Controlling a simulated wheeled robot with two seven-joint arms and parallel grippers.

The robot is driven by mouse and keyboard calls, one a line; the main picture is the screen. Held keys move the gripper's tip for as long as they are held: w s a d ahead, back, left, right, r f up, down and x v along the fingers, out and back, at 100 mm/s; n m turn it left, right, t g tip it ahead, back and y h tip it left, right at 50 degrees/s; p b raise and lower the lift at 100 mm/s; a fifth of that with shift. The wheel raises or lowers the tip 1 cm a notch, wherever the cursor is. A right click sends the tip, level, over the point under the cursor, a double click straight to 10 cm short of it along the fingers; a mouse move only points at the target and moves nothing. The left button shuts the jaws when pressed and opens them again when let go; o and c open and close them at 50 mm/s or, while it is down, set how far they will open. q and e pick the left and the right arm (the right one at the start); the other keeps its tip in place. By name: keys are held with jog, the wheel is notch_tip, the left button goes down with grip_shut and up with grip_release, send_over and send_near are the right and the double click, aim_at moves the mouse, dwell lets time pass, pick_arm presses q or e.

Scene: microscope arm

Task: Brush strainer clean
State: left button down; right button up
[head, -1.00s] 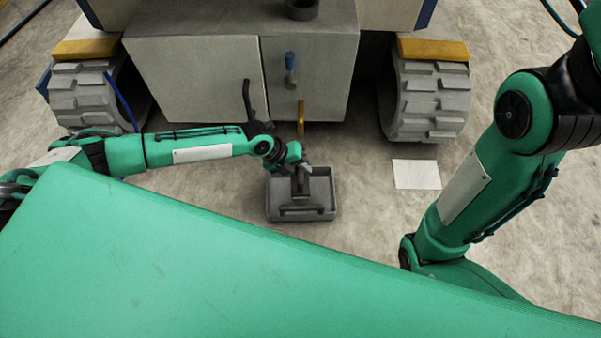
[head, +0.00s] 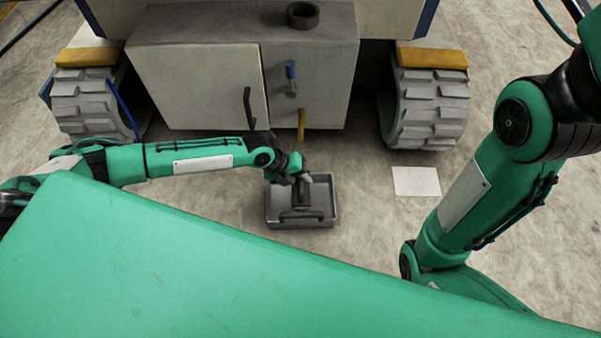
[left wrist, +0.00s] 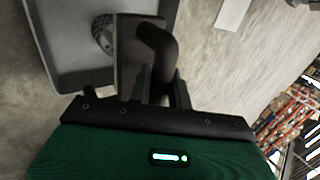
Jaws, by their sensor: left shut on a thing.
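A grey tray (head: 328,188) stands on the floor in front of the vehicle; it also shows in the left wrist view (left wrist: 66,60). My left gripper (head: 301,180) is over the tray, pointing down. In the left wrist view my gripper (left wrist: 160,88) is shut on a dark brush-like tool (left wrist: 158,45) with a flat block and a curved handle. A small round ridged piece (left wrist: 103,32), perhaps the strainer, lies in the tray beside the block and is partly covered by it. I cannot tell whether they touch. My right gripper is out of view.
A grey cabinet (head: 200,85) on the wheeled vehicle stands behind the tray, with a dark handle, a blue-handled valve (head: 291,75) and a yellow lever (head: 301,125). A dark ring-shaped cup (head: 302,15) sits on top. A white sheet (head: 416,181) lies on clear floor at right.

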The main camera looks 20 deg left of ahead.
pick_arm(q)
jog(key=shift+s+d+f, duration=0.1)
jog(key=shift+s+d, duration=0.1)
jog(key=shift+s, duration=0.4)
jog(key=shift+w+a+b, duration=0.3)
jog(key=shift+w+b, duration=0.1)
jog(key=shift+w, duration=0.35)
jog(key=shift+w+a+b, duration=0.3)
jog(key=shift+w+b, duration=0.1)
jog(key=shift+w, duration=0.35)
jog(key=shift+s+d, duration=0.1)
jog(key=shift+s, duration=0.05)
jog(key=shift+s+p, duration=0.2)
jog(key=shift+p, duration=0.15)
jog(key=shift+s+d+r+p, duration=0.1)
jog(key=shift+s+d+p, duration=0.2)
jog(key=shift+s, duration=0.2)
jog(key=shift+s+d+r+p, duration=0.1)
jog(key=shift+s+d+p, duration=0.05)
jog(key=shift+s+p, duration=0.3)
jog(key=shift+s, duration=0.15)
